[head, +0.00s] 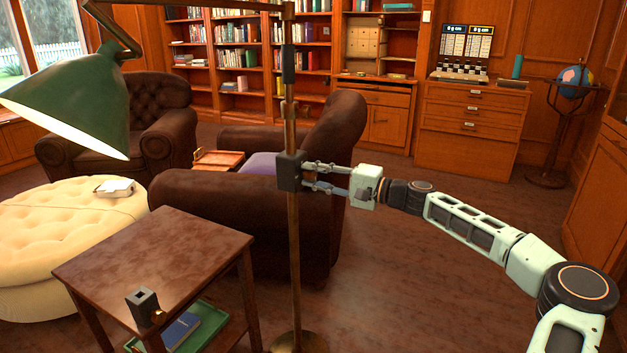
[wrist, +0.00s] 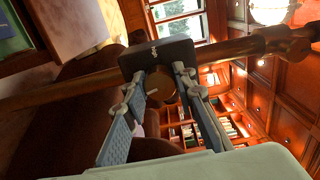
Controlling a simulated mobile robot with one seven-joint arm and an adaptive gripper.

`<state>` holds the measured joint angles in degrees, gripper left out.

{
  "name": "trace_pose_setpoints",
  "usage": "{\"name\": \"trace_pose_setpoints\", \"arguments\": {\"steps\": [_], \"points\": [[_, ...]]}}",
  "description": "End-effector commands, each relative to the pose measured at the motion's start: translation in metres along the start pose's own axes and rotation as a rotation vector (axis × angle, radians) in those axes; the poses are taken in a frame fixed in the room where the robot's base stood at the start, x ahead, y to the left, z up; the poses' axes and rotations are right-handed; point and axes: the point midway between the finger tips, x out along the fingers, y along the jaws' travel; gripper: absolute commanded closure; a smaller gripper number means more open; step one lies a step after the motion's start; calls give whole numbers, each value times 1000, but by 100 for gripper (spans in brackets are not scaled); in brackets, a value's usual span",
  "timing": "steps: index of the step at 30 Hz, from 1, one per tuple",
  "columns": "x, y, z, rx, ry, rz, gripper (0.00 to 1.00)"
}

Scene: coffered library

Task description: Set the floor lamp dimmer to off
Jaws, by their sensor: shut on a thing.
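The floor lamp's brass pole (head: 294,240) stands upright in the middle of the head view. Its green shade (head: 75,105) hangs at the left, with a bright underside. A black dimmer box (head: 288,171) is fixed on the pole; the wrist view shows this box (wrist: 152,57) too. My gripper (head: 311,178) reaches the box from the right. In the wrist view my gripper's (wrist: 163,80) fingers close around a round brownish knob (wrist: 161,88) on the box. The fingers partly hide the knob, and I cannot read its setting.
A side table (head: 150,262) with a small dark block (head: 142,306) stands at front left. A brown leather armchair (head: 215,217) is close behind the pole. A cream ottoman (head: 60,235) is at the left. Open floor (head: 420,270) lies below my arm at right.

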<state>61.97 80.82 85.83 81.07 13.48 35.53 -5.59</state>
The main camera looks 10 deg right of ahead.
Motion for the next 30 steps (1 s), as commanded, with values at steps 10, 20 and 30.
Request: {"name": "trace_pose_setpoints", "arguments": {"steps": [10,20,30], "points": [[0,1,0,-328,1,1,99],[0,1,0,-642,0,1,99],[0,1,-1,-965,0,0,99]]}}
